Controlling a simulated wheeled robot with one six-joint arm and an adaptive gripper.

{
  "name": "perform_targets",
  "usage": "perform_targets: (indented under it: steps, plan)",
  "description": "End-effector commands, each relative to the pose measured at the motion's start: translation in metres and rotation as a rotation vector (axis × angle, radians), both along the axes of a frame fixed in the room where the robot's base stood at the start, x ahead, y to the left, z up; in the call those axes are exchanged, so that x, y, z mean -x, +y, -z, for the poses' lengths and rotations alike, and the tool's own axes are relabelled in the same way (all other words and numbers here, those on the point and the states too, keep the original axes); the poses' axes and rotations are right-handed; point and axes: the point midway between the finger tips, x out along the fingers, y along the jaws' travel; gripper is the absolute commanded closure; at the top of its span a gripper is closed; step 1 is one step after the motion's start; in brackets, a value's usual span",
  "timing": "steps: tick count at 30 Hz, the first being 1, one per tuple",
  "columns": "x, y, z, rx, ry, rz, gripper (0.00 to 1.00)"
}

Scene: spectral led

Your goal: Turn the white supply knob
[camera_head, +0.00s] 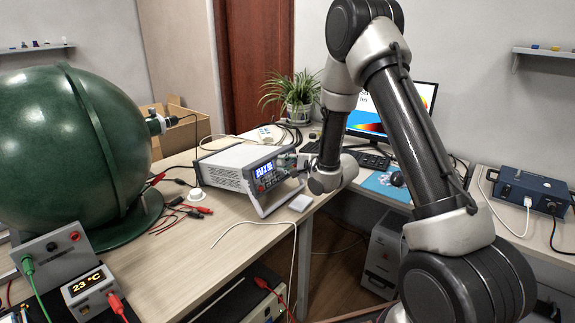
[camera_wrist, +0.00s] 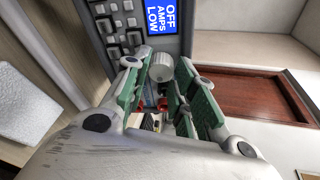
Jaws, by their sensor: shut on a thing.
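The power supply (camera_head: 225,166) is a pale box with a dark front panel and a lit blue display, standing on the wooden desk in the head view. In the wrist view its display (camera_wrist: 163,14) reads OFF, AMPS, LOW. The white supply knob (camera_wrist: 161,68) is round and ribbed and sits at the panel's edge, below the display in the picture. My gripper (camera_wrist: 157,73) has its green-padded fingers on both sides of the knob and is shut on it. In the head view my gripper (camera_head: 298,166) is at the right side of the panel, and the knob is hard to make out there.
A large green sphere (camera_head: 70,140) fills the left of the desk. A potted plant (camera_head: 292,92), a monitor (camera_head: 395,105) and a keyboard (camera_head: 372,160) stand behind. A blue box (camera_head: 532,190) is at right.

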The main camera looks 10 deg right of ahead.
Motion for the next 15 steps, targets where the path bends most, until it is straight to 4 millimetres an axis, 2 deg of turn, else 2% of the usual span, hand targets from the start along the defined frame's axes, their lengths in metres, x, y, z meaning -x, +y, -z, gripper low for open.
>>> perform_targets:
  steps: [12, 13, 15]
  plan:
    - [-0.0001, -0.0015, 0.0004, -0.004, 0.005, 0.005, 0.98]
    - [-0.0001, -0.0015, 0.0004, -0.004, 0.004, 0.004, 0.7]
    - [-0.0001, -0.0013, 0.0004, -0.004, 0.005, 0.004, 0.58]
